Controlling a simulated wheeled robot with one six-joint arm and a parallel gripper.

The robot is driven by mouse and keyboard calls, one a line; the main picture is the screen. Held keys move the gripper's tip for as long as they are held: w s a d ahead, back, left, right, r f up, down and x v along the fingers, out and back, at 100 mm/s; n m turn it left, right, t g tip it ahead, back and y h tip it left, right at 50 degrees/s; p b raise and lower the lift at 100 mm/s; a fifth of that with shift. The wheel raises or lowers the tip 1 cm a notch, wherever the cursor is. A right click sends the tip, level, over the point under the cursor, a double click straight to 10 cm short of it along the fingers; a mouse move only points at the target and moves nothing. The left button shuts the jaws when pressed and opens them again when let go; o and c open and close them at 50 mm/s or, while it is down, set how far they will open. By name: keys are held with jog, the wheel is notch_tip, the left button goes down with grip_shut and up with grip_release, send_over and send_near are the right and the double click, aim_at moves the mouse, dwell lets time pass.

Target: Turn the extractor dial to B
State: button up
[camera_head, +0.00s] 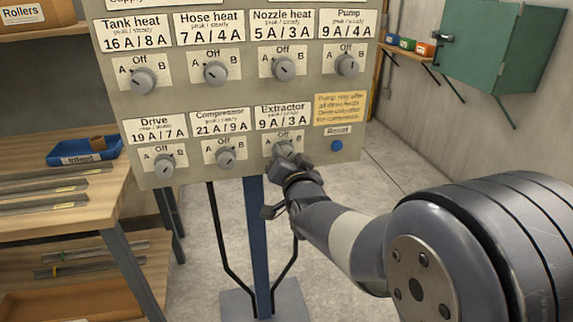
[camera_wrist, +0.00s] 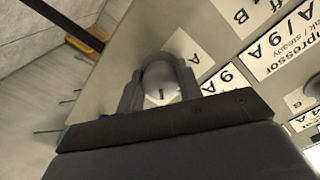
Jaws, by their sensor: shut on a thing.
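The extractor dial (camera_head: 282,149) is a round grey knob at the lower right of the panel (camera_head: 240,98), under a label reading "Extractor 9 A / 3 A". Its plate shows A on the left, Off on top and B on the right. My gripper (camera_head: 287,158) is at the dial, shut on it, and covers its lower part in the head view. In the wrist view my gripper (camera_wrist: 161,95) has its two fingers on either side of the dial (camera_wrist: 161,92), which shows a dark pointer mark. I cannot tell clearly which letter the mark points to.
The compressor dial (camera_head: 225,157) is close on the left. The blue Reset button (camera_head: 336,145) is just right of my gripper, under a yellow note (camera_head: 340,108). A workbench (camera_head: 60,150) with a blue tray (camera_head: 85,150) stands at left; a green cabinet (camera_head: 490,50) hangs at upper right.

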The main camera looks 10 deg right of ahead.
jog(key=shift+r+m, duration=0.2)
jog(key=shift+m, duration=0.1)
jog(key=o, duration=1)
jog(key=shift+w+f, duration=0.1)
jog(key=shift+w, duration=0.05)
jog(key=s, duration=1.1)
jog(key=shift+w, duration=0.15)
jog(key=w, duration=1)
jog(key=shift+w+f, duration=0.15)
jog(key=shift+w, duration=0.15)
